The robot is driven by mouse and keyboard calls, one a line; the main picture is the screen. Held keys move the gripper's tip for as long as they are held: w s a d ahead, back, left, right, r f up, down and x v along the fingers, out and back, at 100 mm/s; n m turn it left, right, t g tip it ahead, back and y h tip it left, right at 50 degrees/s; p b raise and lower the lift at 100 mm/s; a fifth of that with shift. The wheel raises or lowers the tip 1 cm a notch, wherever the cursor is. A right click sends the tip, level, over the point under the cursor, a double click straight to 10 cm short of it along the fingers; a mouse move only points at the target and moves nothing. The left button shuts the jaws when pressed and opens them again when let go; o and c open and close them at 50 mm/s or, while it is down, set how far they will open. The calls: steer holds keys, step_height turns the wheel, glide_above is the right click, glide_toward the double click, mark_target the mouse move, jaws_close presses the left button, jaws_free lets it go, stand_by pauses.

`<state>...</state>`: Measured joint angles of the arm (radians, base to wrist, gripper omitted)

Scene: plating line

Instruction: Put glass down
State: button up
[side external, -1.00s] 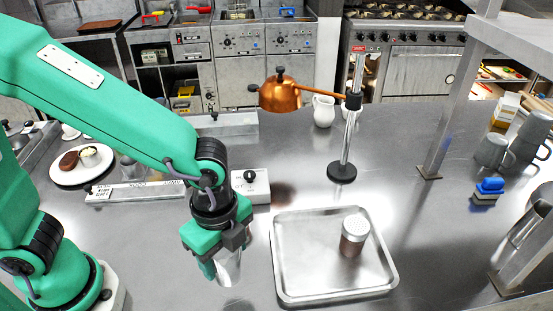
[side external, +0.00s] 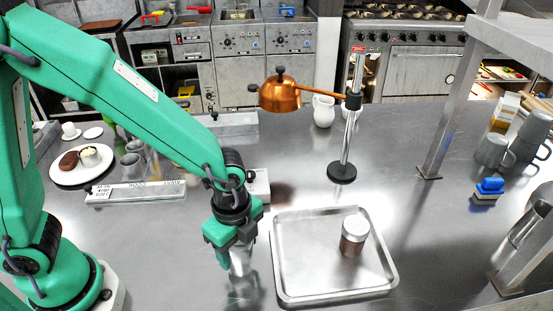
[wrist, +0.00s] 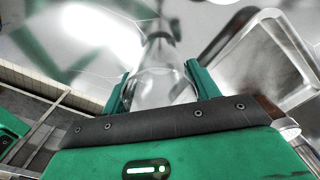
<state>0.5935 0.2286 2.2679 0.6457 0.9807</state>
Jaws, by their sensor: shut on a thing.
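My gripper (side external: 236,262) points down over the steel counter (side external: 180,250), just left of the metal tray. It is shut on a clear glass (side external: 241,263), which shows faintly below the fingers. In the wrist view the glass (wrist: 162,82) sits between the two green fingers (wrist: 160,88). I cannot tell whether its base touches the counter.
The metal tray (side external: 290,281) holds a shaker (side external: 354,236) with a perforated top. A copper lamp (side external: 281,94) on a stand (side external: 342,171) is behind. A plate with food (side external: 67,178) and metal cups (side external: 132,166) are at the left. Counter is clear left of my gripper.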

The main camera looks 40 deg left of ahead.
steer(key=shift+f, duration=0.75)
steer(key=shift+f, duration=0.1)
steer(key=o, duration=1.1)
step_height(320, 180, up, 12)
stand_by(0.4)
